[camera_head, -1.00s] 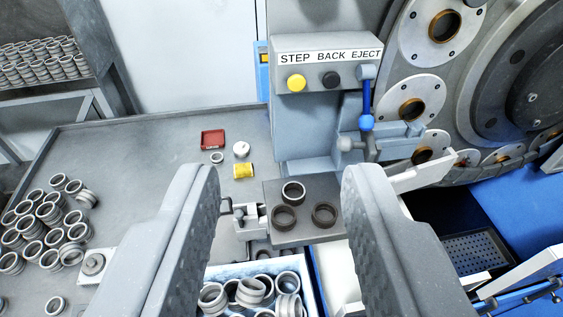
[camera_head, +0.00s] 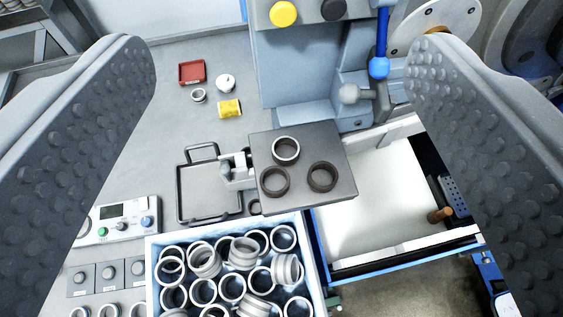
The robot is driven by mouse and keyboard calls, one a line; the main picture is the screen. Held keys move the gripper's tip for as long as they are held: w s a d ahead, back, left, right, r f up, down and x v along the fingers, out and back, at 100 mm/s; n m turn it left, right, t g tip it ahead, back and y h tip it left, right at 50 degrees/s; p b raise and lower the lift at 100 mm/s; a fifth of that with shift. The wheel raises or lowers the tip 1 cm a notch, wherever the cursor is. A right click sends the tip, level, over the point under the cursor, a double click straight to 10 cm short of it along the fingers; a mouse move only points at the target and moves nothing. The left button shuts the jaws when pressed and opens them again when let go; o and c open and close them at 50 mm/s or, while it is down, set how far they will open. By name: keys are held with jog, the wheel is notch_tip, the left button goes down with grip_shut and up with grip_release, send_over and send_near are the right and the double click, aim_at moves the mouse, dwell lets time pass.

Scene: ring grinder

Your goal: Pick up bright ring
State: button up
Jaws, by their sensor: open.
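The bright ring (camera_head: 285,149) lies at the back of a small dark plate (camera_head: 306,202). It has a shiny light rim. Two darker brown rings lie in front of it on the same plate, a left one (camera_head: 274,181) and a right one (camera_head: 322,177). My gripper (camera_head: 280,95) is open and empty. Its two wide, knobbed fingers stand at the left and right of the picture, with the plate and rings between them in view. The fingers look well apart from the rings.
A blue-white box (camera_head: 152,272) full of metal rings stands in front. A dark tray (camera_head: 207,205) and a control box (camera_head: 118,221) are at left. A machine with yellow button (camera_head: 283,13), black button (camera_head: 333,9) and blue lever (camera_head: 379,67) rises behind. A white chute (camera_head: 375,205) is at right.

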jog(key=w+f+g+p, duration=0.3)
jog(key=w+f, duration=0.2)
jog(key=f, duration=0.2)
jog(key=m+g+p, duration=0.2)
jog(key=g+p, duration=0.6)
jog(key=p, duration=0.3)
send_near(286, 151)
jog(key=shift+s+a+f+h, duration=0.1)
jog(key=shift+s+f, duration=0.1)
jog(key=shift+f, duration=0.35)
jog(key=shift+s+a+f+h, duration=0.1)
jog(key=shift+s+f, duration=0.15)
jog(key=shift+f, duration=0.3)
jog(key=shift+s+a+f+h, duration=0.1)
jog(key=shift+s+f, duration=0.1)
jog(key=shift+f, duration=0.35)
jog(key=w, duration=0.2)
jog(key=shift+w+d+f, duration=0.2)
jog(key=shift+w+f, duration=0.05)
jog(key=shift+w, duration=0.05)
jog(key=shift+x, duration=1.25)
jog(key=c, duration=1.1)
